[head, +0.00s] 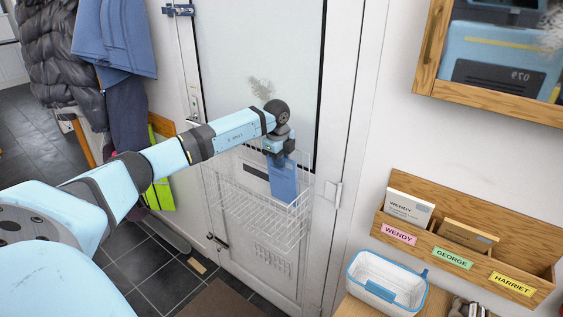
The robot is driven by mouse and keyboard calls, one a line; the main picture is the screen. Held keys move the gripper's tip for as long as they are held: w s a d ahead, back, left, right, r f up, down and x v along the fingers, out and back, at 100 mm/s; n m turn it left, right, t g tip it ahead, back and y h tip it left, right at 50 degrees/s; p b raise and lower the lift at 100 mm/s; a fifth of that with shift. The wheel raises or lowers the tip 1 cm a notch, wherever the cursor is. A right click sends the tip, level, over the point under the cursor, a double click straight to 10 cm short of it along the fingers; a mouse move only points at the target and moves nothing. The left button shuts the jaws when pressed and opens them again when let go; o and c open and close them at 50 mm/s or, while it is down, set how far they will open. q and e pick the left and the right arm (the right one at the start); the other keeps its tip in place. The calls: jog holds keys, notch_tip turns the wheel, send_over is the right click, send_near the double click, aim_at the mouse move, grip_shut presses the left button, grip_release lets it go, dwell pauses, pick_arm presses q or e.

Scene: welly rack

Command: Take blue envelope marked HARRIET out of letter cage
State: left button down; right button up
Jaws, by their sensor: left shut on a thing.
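The blue envelope (284,182) hangs upright below my left gripper (277,155), at the upper right part of the white wire letter cage (262,218) on the door. My left gripper is shut on the top of the envelope. The envelope's lower part seems to lie within or just in front of the cage wires; I cannot tell which. Any name on the envelope is too small to read. My right gripper is not in view.
A wooden wall rack (466,246) at right has slots labelled WENDY, GEORGE and HARRIET; the HARRIET slot looks empty. A white, blue-rimmed basket (387,281) stands below it. A wooden-framed mirror (497,60) hangs above. Coats (114,35) hang at left.

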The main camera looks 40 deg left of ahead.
pick_arm(q)
notch_tip(320, 180, up, 9)
jog(key=s+p, duration=0.2)
jog(key=p, duration=0.4)
jog(key=s+d+b, duration=0.2)
jog(key=s+b, duration=0.1)
jog(key=s, duration=1.2)
jog(key=shift+s+r, duration=0.15)
jog(key=shift+s, duration=0.05)
